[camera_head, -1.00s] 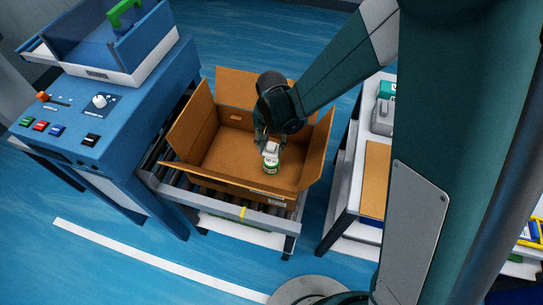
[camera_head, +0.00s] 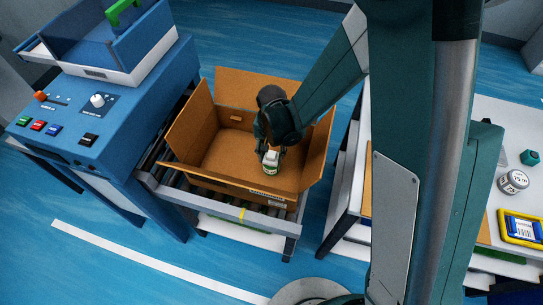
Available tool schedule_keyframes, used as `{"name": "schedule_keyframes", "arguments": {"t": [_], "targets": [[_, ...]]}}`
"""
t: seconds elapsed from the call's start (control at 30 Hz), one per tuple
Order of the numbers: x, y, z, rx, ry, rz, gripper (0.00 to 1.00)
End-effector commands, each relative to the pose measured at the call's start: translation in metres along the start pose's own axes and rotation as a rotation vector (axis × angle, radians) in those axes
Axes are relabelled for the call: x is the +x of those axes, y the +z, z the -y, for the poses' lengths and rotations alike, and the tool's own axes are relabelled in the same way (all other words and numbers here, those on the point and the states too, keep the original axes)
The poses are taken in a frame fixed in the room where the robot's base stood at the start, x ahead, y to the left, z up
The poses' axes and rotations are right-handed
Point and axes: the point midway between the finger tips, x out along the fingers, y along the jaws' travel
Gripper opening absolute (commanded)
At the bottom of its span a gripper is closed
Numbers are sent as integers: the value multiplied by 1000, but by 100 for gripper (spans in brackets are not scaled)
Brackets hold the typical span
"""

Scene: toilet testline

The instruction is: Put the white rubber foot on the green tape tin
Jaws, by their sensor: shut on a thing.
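The green tape tin (camera_head: 270,171), with a white and green side, stands upright inside the open cardboard box, toward its front right. The white rubber foot (camera_head: 271,156) is a small pale block right over the tin's top. It looks touching or nearly so; I cannot tell which. My gripper (camera_head: 270,149) points down into the box and is shut on the white rubber foot. The fingers are dark and small here, and the far side of the foot and most of the tin's top are hidden.
The cardboard box (camera_head: 195,143) has raised flaps around my gripper and rests on a roller stand (camera_head: 160,188). A blue control bench (camera_head: 120,140) stands at left. At right, a white table (camera_head: 500,130) holds a grey tin (camera_head: 513,182) and a yellow-framed item (camera_head: 521,227).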

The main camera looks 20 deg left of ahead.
Motion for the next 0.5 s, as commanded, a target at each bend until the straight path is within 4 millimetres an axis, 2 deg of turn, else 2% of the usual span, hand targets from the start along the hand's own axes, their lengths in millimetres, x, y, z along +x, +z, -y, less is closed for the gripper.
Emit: {"name": "schedule_keyframes", "arguments": {"t": [0.5], "targets": [[8,0,0,0,0,0,23]]}}
